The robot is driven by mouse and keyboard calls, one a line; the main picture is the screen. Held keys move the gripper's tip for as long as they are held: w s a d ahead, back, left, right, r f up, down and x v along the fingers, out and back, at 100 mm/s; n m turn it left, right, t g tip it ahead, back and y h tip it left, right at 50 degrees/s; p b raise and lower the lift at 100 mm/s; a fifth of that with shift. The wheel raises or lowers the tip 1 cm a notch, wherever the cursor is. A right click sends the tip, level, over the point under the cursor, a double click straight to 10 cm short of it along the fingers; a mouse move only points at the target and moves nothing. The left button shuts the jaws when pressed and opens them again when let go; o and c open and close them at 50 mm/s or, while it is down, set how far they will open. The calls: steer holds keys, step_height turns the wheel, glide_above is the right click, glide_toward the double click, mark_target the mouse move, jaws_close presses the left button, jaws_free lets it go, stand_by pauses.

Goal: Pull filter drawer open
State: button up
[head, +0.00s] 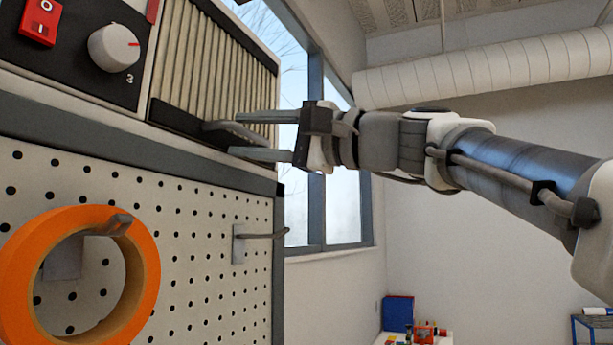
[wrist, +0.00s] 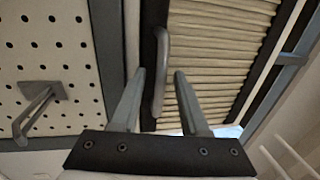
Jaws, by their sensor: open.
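The filter drawer has a pale pleated face in a dark frame, at the upper left of the head view (head: 213,70) and the upper right of the wrist view (wrist: 220,48). In the wrist view the handle (wrist: 160,50) runs between the two open fingers (wrist: 160,76), with gaps showing on both sides. Nothing is gripped.
A panel with a red switch (head: 40,20) and a grey knob (head: 113,48) is left of the drawer. Below is a pegboard (head: 195,225) with a metal hook (head: 262,234) and an orange tape roll (head: 140,260).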

jaws_close()
stand_by(1.4)
